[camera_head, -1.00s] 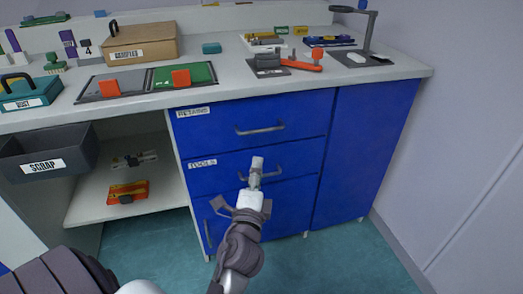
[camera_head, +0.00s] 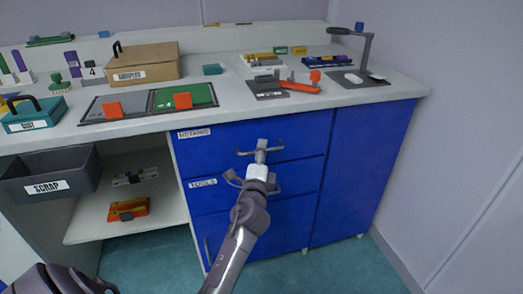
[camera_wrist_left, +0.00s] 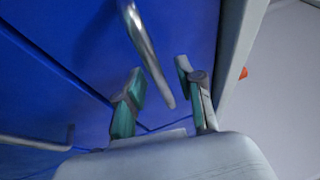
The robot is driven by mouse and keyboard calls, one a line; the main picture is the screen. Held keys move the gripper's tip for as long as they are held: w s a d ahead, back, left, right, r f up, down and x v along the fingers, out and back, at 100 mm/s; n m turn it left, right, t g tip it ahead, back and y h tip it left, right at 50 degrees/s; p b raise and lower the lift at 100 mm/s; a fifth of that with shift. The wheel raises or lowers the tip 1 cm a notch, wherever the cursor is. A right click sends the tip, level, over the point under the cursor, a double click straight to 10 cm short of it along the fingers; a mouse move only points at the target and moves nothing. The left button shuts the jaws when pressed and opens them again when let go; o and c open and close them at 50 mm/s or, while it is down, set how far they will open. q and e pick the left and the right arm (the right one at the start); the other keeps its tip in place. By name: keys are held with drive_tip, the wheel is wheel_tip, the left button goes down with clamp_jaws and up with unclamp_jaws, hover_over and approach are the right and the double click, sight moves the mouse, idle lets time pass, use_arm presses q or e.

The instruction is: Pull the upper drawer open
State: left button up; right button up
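The upper drawer (camera_head: 305,130) is a blue front labelled RETAINS in the desk below the worktop, and it looks closed. Its grey bar handle (camera_head: 277,149) is partly hidden by my left gripper (camera_head: 261,150), which is in front of it. In the left wrist view the left gripper's fingers (camera_wrist_left: 160,85) are apart, with the handle bar (camera_wrist_left: 148,50) running between them; I see no clear contact. My right gripper is not in view.
The TOOLS drawer (camera_head: 205,197) is below, its handle partly behind my gripper. A grey SCRAP bin (camera_head: 85,165) stands left by an open shelf. The worktop (camera_head: 215,115) above holds a box, trays and a stand. A wall is on the right.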

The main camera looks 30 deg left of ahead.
use_arm(q)
drive_tip(key=shift+w+a, duration=0.1)
drive_tip(key=shift+w, duration=0.1)
clamp_jaws()
drive_tip(key=shift+s+f, duration=0.1)
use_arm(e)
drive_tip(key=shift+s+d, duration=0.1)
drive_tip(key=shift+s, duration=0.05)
